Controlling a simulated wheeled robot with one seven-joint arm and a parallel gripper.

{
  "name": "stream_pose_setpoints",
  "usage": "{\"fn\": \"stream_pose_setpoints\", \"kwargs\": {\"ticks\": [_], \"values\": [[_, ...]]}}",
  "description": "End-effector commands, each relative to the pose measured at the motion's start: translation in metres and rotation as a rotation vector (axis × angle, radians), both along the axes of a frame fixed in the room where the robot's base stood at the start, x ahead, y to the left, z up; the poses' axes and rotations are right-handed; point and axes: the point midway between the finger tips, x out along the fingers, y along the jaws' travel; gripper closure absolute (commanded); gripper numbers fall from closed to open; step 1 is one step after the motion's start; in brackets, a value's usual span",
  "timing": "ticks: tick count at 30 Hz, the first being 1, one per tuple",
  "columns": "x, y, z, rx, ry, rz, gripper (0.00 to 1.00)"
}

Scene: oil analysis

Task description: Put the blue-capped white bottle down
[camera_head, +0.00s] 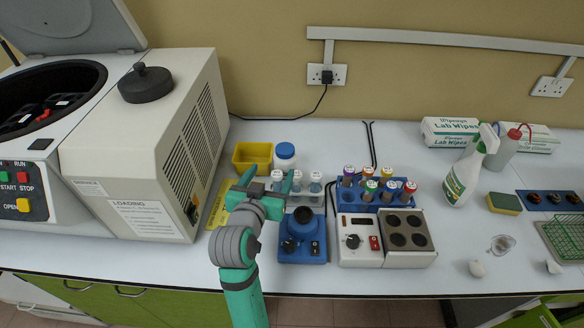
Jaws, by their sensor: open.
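The blue-capped white bottle (285,163) stands upright on the bench, just right of the yellow bin and behind a small rack of white-capped vials. My gripper (268,180) is in front of the bottle and lower in the picture. Its two teal fingers are spread apart, with nothing visibly gripped between them.
The yellow bin (253,157) stands left of the bottle. The vial rack (306,200) and a blue device (302,246) are close to my gripper. A blue rack (377,204) of colour-capped tubes stands to the right. A large centrifuge (150,150) fills the left. Bench right of the tubes is partly clear.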

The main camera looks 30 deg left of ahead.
Motion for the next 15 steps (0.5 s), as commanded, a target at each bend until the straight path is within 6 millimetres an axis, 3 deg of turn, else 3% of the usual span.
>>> {"fn": "stream_pose_setpoints", "kwargs": {"ticks": [4,15], "values": [[0.006,0.003,0.001,0.000,0.022,-0.017,0.30],[0.049,0.014,-0.013,0.001,0.022,-0.018,0.30]]}}
